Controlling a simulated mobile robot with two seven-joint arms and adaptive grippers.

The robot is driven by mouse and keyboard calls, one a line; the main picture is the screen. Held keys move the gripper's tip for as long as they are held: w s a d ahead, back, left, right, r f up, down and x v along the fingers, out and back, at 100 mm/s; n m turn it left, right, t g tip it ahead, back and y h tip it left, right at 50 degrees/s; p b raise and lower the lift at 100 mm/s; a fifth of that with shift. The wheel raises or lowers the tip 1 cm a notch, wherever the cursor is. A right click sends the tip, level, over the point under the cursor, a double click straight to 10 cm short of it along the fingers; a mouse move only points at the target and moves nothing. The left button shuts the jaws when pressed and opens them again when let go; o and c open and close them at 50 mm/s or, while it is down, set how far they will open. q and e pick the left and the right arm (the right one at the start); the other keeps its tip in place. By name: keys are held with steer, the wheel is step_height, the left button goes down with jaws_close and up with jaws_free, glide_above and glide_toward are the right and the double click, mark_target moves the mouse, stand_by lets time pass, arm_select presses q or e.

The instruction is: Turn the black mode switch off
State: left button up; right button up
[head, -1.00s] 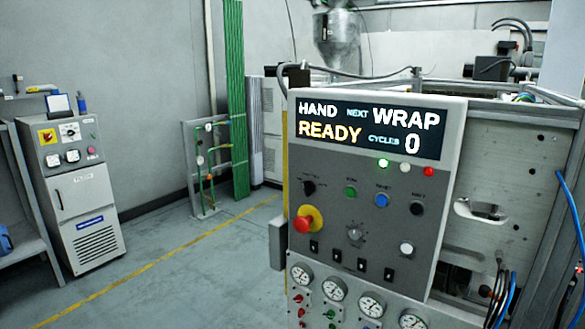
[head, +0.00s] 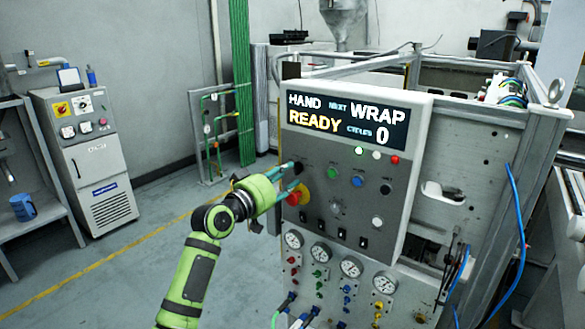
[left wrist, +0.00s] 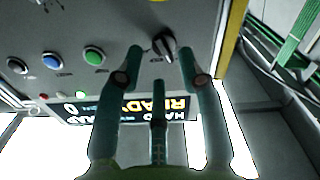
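The black mode switch (head: 299,169) is a dark knob at the upper left of the control panel, partly hidden by my fingers in the head view. In the left wrist view the switch (left wrist: 165,45) shows as a black knob with a pale pointer line. My left gripper (head: 292,176) is in front of it, fingers pointing at the panel. In the left wrist view the left gripper (left wrist: 162,54) is open, one fingertip on either side of the knob with gaps visible. I cannot tell how deep the fingertips reach. My right gripper is not in view.
The red emergency stop (head: 298,196) sits just below my left fingers. The green button (head: 332,173) and blue button (head: 357,181) are to the right. The display (head: 347,121) reads HAND, NEXT WRAP, READY, CYCLES 0. Gauges and hoses are below.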

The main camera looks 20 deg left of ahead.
mark_target(296, 171)
arm_select(q)
steer(key=shift+x, duration=1.1)
steer(key=shift+w+d+f+p, duration=0.1)
steer(key=shift+w+d+p, duration=0.05)
steer(key=shift+w+p, duration=0.3)
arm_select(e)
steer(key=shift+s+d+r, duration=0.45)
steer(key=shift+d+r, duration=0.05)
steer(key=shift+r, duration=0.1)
arm_select(q)
jaws_close()
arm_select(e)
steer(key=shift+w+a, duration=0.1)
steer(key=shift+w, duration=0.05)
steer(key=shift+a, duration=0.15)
